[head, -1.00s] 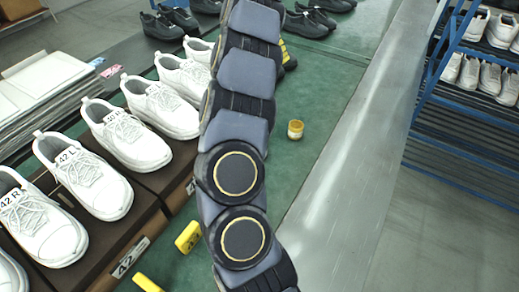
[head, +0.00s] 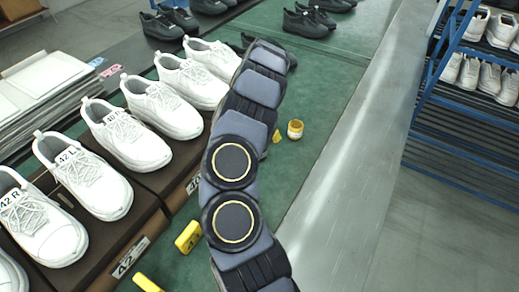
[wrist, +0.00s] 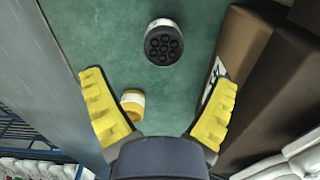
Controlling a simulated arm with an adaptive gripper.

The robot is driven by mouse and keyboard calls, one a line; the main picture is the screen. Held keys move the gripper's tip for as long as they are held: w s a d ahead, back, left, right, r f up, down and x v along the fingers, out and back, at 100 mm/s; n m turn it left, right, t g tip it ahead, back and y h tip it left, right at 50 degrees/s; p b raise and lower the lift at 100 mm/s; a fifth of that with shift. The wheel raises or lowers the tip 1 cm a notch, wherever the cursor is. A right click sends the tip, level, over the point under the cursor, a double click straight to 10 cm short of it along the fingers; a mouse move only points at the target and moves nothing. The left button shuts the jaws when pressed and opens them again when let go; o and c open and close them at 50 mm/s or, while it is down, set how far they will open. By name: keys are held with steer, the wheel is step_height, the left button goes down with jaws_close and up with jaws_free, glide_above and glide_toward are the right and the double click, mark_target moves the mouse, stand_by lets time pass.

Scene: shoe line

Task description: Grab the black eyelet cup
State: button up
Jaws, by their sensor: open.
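The black eyelet cup (wrist: 163,42) is a small pale round cup with black eyelets showing in its top. It stands on the green surface at the top centre of the wrist view. In the head view I cannot make it out; my arm covers part of the surface. My gripper (wrist: 160,80) is open and empty, its two yellow ridged fingers spread wide. The cup is beyond the fingertips, roughly centred between them and apart from both. In the head view only a bit of yellow finger (head: 277,137) shows beside my arm.
A yellow cup (head: 295,130) stands near the metal edge strip (head: 345,150); in the wrist view it (wrist: 133,103) lies by the left finger. White shoes (head: 130,135) stand on a brown rack along the left. Yellow blocks (head: 189,237) lie by the rack. Brown boxes (wrist: 260,80) flank the right finger.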

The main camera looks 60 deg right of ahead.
steer(key=f, duration=0.7)
steer(key=shift+w+f, duration=0.25)
steer(key=shift+f, duration=0.1)
steer(key=shift+c, duration=0.2)
steer(key=c, duration=1.1)
